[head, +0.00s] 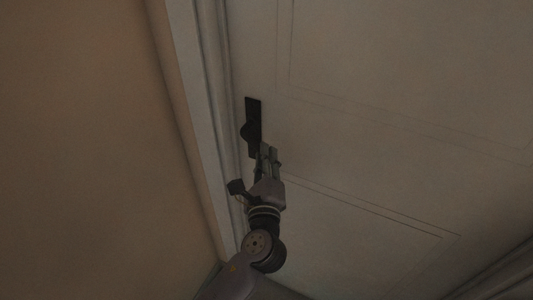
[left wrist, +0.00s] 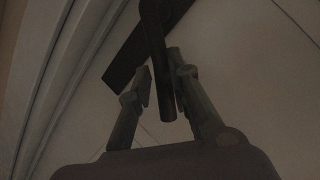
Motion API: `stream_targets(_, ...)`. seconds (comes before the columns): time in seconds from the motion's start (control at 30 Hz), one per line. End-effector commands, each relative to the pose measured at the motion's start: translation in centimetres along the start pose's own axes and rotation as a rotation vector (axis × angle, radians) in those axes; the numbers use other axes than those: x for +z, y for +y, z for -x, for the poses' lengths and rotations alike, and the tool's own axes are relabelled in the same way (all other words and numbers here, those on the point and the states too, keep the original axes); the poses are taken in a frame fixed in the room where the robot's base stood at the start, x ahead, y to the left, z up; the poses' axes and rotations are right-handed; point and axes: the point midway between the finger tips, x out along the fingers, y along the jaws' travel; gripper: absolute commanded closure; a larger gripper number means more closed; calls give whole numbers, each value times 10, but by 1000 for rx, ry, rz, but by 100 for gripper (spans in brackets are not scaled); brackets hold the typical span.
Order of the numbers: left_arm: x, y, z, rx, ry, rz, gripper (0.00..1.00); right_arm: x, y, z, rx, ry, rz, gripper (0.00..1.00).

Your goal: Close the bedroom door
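The bedroom door (head: 350,110) is a pale panelled door that fills the middle and right of the dim head view. It appears to lie close against its frame (head: 195,110), but I cannot tell whether it is latched. A dark door handle (head: 250,130) on a dark plate sits near the door's left edge. My left gripper (head: 267,150) is at the handle's lower end. In the left wrist view the handle's lever (left wrist: 160,85) hangs between the two spread fingers of my left gripper (left wrist: 159,66), close to the right finger. Contact is unclear. My right gripper is not in view.
A plain brownish wall (head: 90,150) fills the left of the head view, beside the door frame. A pale moulding (head: 500,275) shows at the lower right corner. No loose objects are visible near the handle.

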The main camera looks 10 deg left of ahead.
Motion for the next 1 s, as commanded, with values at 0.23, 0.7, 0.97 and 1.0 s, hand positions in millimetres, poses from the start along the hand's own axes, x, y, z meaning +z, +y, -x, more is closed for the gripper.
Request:
stream_targets(0.23, 0, 4, 0, 8, 0, -3, 67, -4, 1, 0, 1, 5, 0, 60)
stream_targets(0.7, -1, 3, 11, 5, 2, -1, 65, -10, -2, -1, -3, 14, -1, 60)
stream_targets(0.97, -1, 4, 65, 7, 4, -1, 65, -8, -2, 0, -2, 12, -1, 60)
stream_targets(1.0, -1, 3, 73, 6, 4, -1, 65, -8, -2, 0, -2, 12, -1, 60)
